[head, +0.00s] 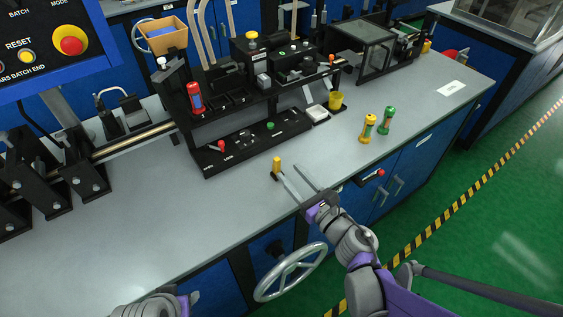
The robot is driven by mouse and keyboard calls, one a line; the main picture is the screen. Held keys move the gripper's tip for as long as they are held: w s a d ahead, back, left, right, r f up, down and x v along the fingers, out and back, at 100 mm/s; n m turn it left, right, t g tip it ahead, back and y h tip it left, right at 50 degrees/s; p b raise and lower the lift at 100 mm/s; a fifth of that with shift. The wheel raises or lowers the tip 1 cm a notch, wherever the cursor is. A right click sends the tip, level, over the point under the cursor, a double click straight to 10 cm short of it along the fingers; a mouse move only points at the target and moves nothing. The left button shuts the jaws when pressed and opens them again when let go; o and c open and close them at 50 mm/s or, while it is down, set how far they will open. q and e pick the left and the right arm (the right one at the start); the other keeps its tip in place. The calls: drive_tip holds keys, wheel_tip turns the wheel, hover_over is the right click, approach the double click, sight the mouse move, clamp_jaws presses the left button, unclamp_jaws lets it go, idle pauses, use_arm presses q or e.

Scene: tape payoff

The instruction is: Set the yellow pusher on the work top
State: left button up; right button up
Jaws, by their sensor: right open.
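A small yellow peg, which I take to be the yellow pusher (276,163), stands upright on the grey work top (225,222), left of the middle. My right gripper (286,172) reaches over the front edge of the work top. Its two long fingers are spread apart and hold nothing between them. The tip of its left finger is right by the foot of the yellow pusher; I cannot tell whether they touch. Of my left arm only a grey and purple part shows at the bottom edge, and its fingers are out of sight.
A black rack (240,137) with levers stands behind the pusher. A handwheel (291,272) juts out in front. The left front work top is clear.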

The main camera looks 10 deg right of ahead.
drive_tip(key=s+d+f+m+g+h, duration=0.1)
drive_tip(key=s+d+m+h, duration=0.35)
drive_tip(key=m, duration=0.85)
drive_tip(key=s+d+f+m+g+h, duration=0.1)
drive_tip(key=s+d+m+g+h, duration=0.1)
drive_tip(key=d+m+h, duration=0.75)
drive_tip(key=s+a+f+m+g+y, duration=0.3)
drive_tip(key=s+a+f+m+g, duration=0.1)
drive_tip(key=s+m, duration=0.3)
drive_tip(key=s+a+f+m+g+y, duration=0.3)
drive_tip(key=s+m, duration=0.4)
drive_tip(key=m, duration=0.4)
drive_tip(key=shift+s+a+f+g+y, duration=0.3)
drive_tip(key=shift+a+f+g, duration=0.1)
drive_tip(key=shift+f+g, duration=0.45)
